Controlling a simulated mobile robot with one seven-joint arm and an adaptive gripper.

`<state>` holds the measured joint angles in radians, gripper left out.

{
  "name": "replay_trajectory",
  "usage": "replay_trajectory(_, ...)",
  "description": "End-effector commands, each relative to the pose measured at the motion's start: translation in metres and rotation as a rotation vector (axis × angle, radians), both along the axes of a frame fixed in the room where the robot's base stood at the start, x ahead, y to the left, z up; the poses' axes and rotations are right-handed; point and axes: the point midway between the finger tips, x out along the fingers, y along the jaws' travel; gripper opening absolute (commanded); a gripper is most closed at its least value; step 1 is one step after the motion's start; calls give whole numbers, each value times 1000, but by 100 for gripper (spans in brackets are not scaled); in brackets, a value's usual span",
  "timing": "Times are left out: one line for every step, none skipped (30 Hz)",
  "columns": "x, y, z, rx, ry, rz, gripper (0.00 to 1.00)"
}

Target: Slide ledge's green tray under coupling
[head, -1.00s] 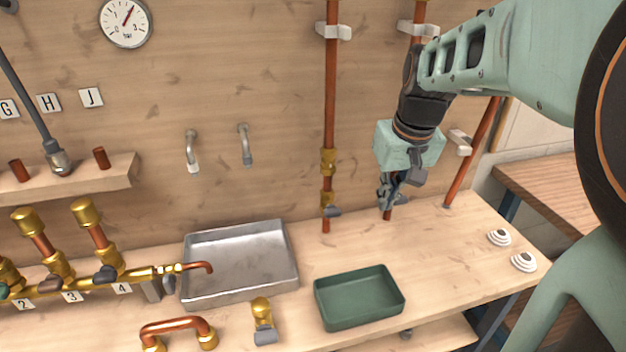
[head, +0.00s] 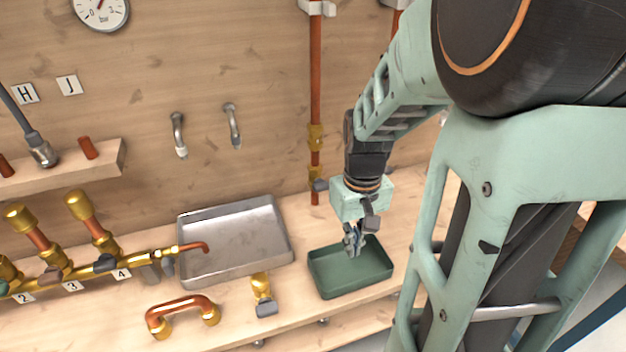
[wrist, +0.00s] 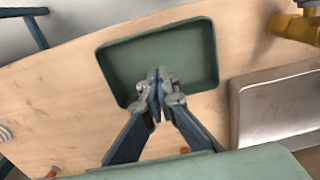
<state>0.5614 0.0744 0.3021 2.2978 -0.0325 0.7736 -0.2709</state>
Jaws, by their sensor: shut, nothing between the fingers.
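The green tray (head: 335,284) is a shallow, empty rectangular tray on the wooden ledge, right of the steel tray. It also shows in the wrist view (wrist: 190,45), beyond my fingertips. My gripper (head: 354,247) is shut and empty, pointing down over the tray's back part. In the wrist view my gripper (wrist: 158,82) overlaps the tray's near side; I cannot tell whether it touches. A brass coupling (head: 315,140) sits on the vertical copper pipe behind the ledge, with a second brass fitting below it. I cannot tell which coupling the task means.
A steel tray (head: 235,270) stands left of the green tray. A brass valve (head: 263,292) and a copper U-pipe (head: 180,308) lie in front of it. A brass manifold (head: 90,275) is at the left. The ledge's front edge is close to the green tray.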

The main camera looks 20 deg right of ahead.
Motion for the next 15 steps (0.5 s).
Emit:
replay_trajectory(-1,1,-15,3,5,1,0)
replay_trajectory(-2,1,-22,4,6,1,0)
replay_trajectory(-1,1,-31,4,5,0,0)
replay_trajectory(-2,1,-38,3,6,0,0)
replay_trajectory(-1,0,-44,3,4,0,0)
replay_trajectory(-1,1,-53,4,5,0,0)
replay_trajectory(-1,1,-59,3,4,0,0)
replay_trajectory(-1,1,-65,3,5,0,0)
replay_trajectory(-1,1,-73,4,4,1,0)
replay_trajectory(6,1,-71,2,-1,2,0)
replay_trajectory(12,1,-69,1,-3,2,0)
replay_trajectory(18,1,-69,1,-2,3,0)
replay_trajectory(22,1,-68,1,-2,2,0)
replay_trajectory(25,2,-68,2,-1,1,0)
replay_trajectory(30,2,-68,2,-1,1,0)
